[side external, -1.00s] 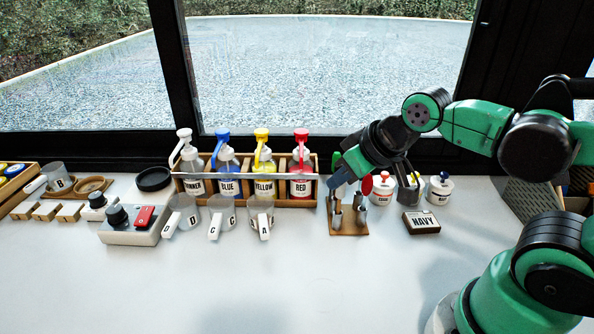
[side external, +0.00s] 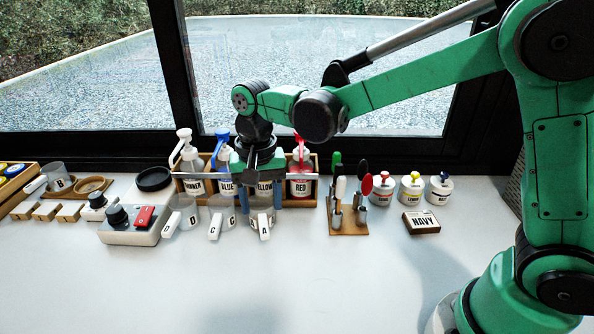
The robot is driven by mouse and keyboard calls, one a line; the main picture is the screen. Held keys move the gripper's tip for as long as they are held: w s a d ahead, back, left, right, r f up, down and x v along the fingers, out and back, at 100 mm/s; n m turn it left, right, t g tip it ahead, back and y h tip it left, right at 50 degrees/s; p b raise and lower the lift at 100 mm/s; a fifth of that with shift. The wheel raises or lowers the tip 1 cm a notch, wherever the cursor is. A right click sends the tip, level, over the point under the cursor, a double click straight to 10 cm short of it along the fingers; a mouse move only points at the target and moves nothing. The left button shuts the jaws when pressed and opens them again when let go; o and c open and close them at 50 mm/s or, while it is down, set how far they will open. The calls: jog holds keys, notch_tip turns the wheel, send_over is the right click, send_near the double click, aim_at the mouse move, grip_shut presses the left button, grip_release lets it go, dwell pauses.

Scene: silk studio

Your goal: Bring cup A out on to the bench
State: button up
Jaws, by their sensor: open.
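Cup A (side external: 265,225) is a small clear cup with a white handle marked A. It stands upright on the white bench (side external: 300,280), the rightmost in a row of three lettered cups in front of the pump bottle rack. My gripper (side external: 260,206) points down over cup A, its blue fingers apart on the left and right of the cup. Whether the fingers touch the cup I cannot tell. My gripper hides much of the yellow bottle behind.
Cup C (side external: 222,220) and cup D (side external: 183,213) stand close on the left. The bottle rack (side external: 329,197) is right behind. The front bench is clear.

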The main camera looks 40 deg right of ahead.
aim_at(264, 226)
jog(key=shift+f, duration=2.95)
jog(key=shift+c, duration=0.2)
grip_shut()
jog(key=shift+r, duration=0.1)
jog(key=shift+r, duration=1.05)
jog(key=shift+r, duration=0.1)
